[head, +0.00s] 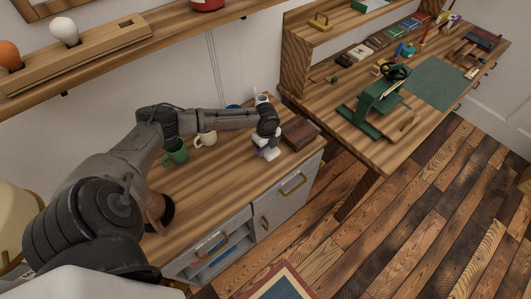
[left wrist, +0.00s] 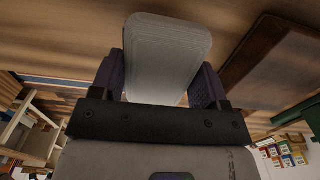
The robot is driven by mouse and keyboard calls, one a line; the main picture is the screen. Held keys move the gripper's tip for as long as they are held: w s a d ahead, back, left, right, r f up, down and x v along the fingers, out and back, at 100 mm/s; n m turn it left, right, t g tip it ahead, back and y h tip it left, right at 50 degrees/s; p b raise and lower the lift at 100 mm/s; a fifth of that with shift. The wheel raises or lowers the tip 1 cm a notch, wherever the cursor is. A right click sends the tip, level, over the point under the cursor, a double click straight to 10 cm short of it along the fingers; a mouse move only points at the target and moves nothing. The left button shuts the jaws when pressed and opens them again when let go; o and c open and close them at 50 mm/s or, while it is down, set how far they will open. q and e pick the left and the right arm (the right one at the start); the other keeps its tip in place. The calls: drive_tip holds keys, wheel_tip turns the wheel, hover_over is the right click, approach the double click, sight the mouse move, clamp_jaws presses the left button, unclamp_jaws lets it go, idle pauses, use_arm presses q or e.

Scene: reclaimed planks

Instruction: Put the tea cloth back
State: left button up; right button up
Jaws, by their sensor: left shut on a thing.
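My left gripper (head: 267,153) is low over the right part of the wooden counter top, pointing down. In the left wrist view its two dark fingers (left wrist: 160,66) are shut on a pale grey, rounded, layered piece (left wrist: 166,48), which looks like the folded tea cloth. Wood grain shows close behind the cloth; I cannot tell whether it touches the wood. In the head view the cloth cannot be told apart from the pale gripper. My right gripper is not in view.
A dark brown box (head: 300,132) stands just right of the gripper. A green mug (head: 175,152) and a cream mug (head: 205,139) stand to the left. A green device (head: 378,105) stands on the right-hand bench.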

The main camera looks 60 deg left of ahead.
sight(266, 153)
use_arm(q)
drive_tip(key=shift+s+a+f, duration=0.1)
drive_tip(key=shift+a+f, duration=0.1)
drive_tip(key=shift+f, duration=0.05)
drive_tip(key=shift+f+b, duration=0.4)
drive_tip(key=shift+f, duration=1.5)
drive_tip(key=shift+f, duration=0.15)
